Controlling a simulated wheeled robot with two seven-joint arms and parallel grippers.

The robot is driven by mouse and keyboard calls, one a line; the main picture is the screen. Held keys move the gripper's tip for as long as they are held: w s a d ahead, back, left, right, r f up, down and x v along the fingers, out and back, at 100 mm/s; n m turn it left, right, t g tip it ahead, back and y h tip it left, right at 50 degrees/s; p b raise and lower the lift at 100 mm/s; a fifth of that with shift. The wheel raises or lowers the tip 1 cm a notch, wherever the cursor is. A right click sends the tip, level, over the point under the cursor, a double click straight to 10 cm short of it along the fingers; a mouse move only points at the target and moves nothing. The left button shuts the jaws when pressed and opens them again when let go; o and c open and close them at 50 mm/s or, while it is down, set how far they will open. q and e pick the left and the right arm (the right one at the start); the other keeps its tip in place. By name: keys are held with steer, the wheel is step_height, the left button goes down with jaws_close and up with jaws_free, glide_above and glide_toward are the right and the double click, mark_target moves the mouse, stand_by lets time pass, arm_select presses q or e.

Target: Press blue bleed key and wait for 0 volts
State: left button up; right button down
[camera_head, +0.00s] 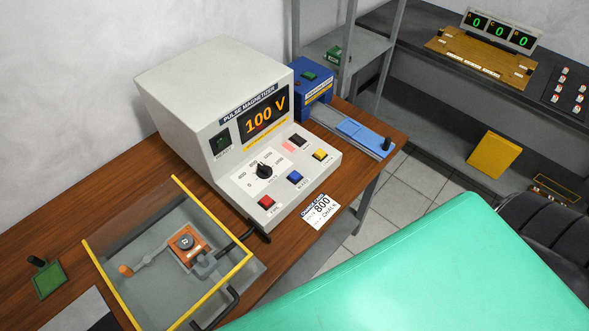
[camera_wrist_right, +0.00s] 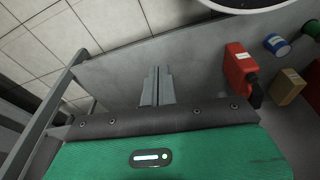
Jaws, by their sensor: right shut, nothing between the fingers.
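The blue bleed key (camera_head: 295,177) is on the sloped front panel of the grey pulse magnetizer (camera_head: 185,85). Nothing touches the key. The magnetizer's display (camera_head: 263,116) reads 100 V in orange. A red key (camera_head: 266,202) is to the left of the blue key, and a yellow key (camera_head: 320,155) is to its right. A black selector knob (camera_head: 264,171) is on a white dial. My right gripper (camera_wrist_right: 156,87) shows in the right wrist view, shut and empty, with its fingers together. Neither gripper is visible in the head view.
A clear-covered box with yellow edges (camera_head: 213,280) stands in front of the magnetizer. A blue device (camera_head: 312,80) stands behind it on the wooden bench (camera_head: 55,227). A white card (camera_head: 321,212) marked 800 is by the bench edge. The right wrist view shows a red container (camera_wrist_right: 240,65).

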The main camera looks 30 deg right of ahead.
steer(key=w+a+r+n+t+p, duration=0.1)
steer(key=w+r+p, duration=0.2)
steer(key=r, duration=1.5)
steer(key=w+a+r+t+p, duration=0.1)
steer(key=w+r+t+p, duration=0.15)
steer(key=r, duration=1.55)
steer(key=w+a+r+n+t+y, duration=0.1)
steer(key=w+a+r+n+y, duration=0.1)
steer(key=w+r+n, duration=0.3)
steer(key=w+a+r+n+t+y, duration=0.1)
steer(key=w+a+r+n+y, duration=0.15)
steer(key=w, duration=0.35)
steer(key=w+d+r+n, duration=0.2)
steer(key=w+d+n, duration=0.2)
steer(key=w+d, duration=0.5)
steer(key=shift+d, duration=0.5)
steer(key=shift+n, duration=0.25)
